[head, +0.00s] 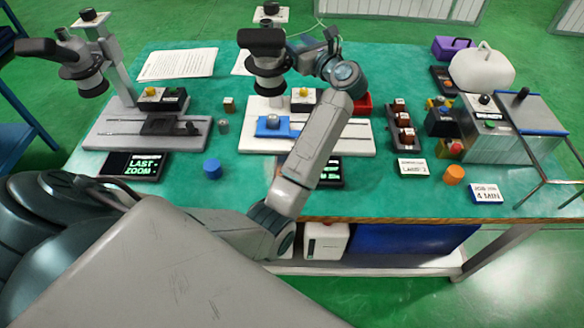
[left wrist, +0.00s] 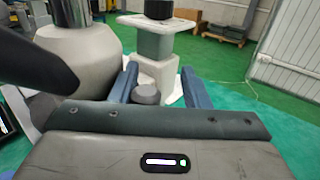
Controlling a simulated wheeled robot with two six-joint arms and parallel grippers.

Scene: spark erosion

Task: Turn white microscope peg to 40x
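The white microscope (head: 250,136) stands at the table's middle, with a pale base and a dark head (head: 268,76). My left gripper (head: 308,58) is at the right side of its head. In the left wrist view, a short grey round peg (left wrist: 147,94) sits between the two blue-grey fingers (left wrist: 158,86) of the left gripper. The fingers are apart, with a gap on the peg's right; it is close to the left finger, and contact cannot be told. The microscope's display (head: 330,172) is partly hidden by my left arm. My right gripper is not in view.
A grey microscope (head: 100,132) stands at left with a "LAST ZOOM" display (head: 134,165). A blue cylinder (head: 212,169), an orange cylinder (head: 454,174) and a "4 MIN" sign (head: 486,193) lie near the front. A grey machine (head: 520,128) stands at right.

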